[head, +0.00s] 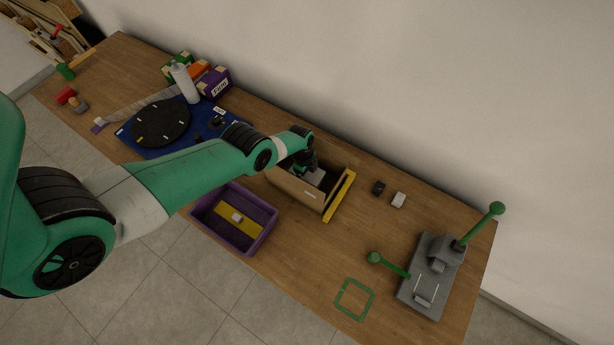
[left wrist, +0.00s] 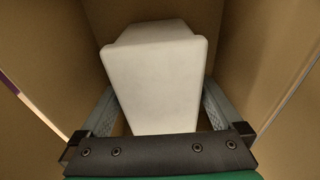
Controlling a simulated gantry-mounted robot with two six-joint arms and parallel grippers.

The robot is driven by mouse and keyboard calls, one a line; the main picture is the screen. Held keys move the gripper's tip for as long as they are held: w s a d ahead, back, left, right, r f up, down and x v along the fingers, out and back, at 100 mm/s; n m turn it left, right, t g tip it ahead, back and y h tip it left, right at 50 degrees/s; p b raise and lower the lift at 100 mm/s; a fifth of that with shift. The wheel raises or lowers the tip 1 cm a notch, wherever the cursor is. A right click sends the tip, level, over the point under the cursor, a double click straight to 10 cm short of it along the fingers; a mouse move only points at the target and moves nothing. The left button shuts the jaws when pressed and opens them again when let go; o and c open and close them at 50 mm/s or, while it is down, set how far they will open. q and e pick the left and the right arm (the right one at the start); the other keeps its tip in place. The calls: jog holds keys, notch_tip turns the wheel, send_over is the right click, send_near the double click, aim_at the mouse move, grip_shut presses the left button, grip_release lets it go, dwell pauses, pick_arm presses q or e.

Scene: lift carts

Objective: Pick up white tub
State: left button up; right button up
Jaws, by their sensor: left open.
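The white tub (left wrist: 155,80) stands inside a cardboard box (head: 292,189) and fills the middle of the left wrist view. In the head view only a pale part of the tub (head: 317,177) shows beside my gripper. My left gripper (left wrist: 160,108) is open inside the box, with one finger on each side of the tub's near end. I cannot tell whether the fingers touch the tub. In the head view my left gripper (head: 309,166) reaches down into the box and hides part of its inside. My right gripper is in neither view.
The box walls rise close around the gripper, and one end has a yellow edge (head: 340,197). A purple crate (head: 262,236) stands at the front. A grey lever fixture (head: 421,290) is at the right. A blue mat (head: 193,139) with a black disc lies left.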

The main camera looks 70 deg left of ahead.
pick_arm(q)
jog(key=c, duration=1.5)
notch_tip(320, 180, up, 10)
jog(key=p, duration=1)
jog(key=shift+r, duration=0.1)
